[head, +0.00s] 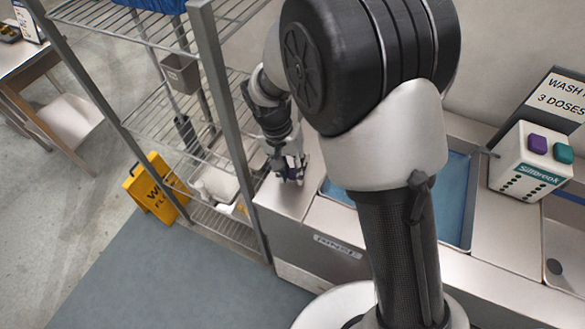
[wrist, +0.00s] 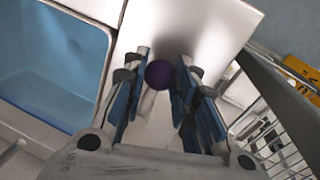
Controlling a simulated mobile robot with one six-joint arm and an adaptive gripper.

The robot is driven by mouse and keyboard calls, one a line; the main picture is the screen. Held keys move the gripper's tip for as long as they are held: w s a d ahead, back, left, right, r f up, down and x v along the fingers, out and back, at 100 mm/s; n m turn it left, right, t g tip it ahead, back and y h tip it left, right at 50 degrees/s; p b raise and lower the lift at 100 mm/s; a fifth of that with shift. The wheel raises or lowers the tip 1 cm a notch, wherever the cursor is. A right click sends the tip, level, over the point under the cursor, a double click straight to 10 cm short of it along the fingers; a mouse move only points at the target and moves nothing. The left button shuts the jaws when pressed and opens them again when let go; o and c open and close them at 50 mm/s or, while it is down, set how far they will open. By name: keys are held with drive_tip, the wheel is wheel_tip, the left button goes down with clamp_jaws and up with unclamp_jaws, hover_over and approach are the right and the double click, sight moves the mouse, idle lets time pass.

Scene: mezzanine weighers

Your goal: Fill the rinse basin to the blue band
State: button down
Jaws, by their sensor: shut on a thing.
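The basin (head: 468,200) is set in the counter, partly hidden behind my arm in the head view. In the wrist view its pale rim and blue inside (wrist: 50,65) fill the left. I cannot tell the water level or make out a separate blue band. My gripper (head: 290,176) is low over the counter's left end, beside the basin. In the wrist view my gripper (wrist: 164,62) is shut on a round dark purple knob (wrist: 159,75), with a pale stem below it. What the knob belongs to is mostly hidden by the fingers.
A wire shelf rack (head: 207,75) stands close left of my gripper. A yellow floor sign (head: 152,187) stands beyond it. Another basin (head: 565,245) is at the right edge.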

drive_tip(key=c, duration=1.3)
unclamp_jaws()
drive_tip(key=r, duration=0.4)
drive_tip(key=a+r, duration=0.1)
drive_tip(key=r, duration=0.3)
drive_tip(key=a+r, duration=0.1)
drive_tip(key=r, duration=0.2)
drive_tip(key=shift+w+a+r, duration=0.2)
drive_tip(key=shift+r, duration=0.2)
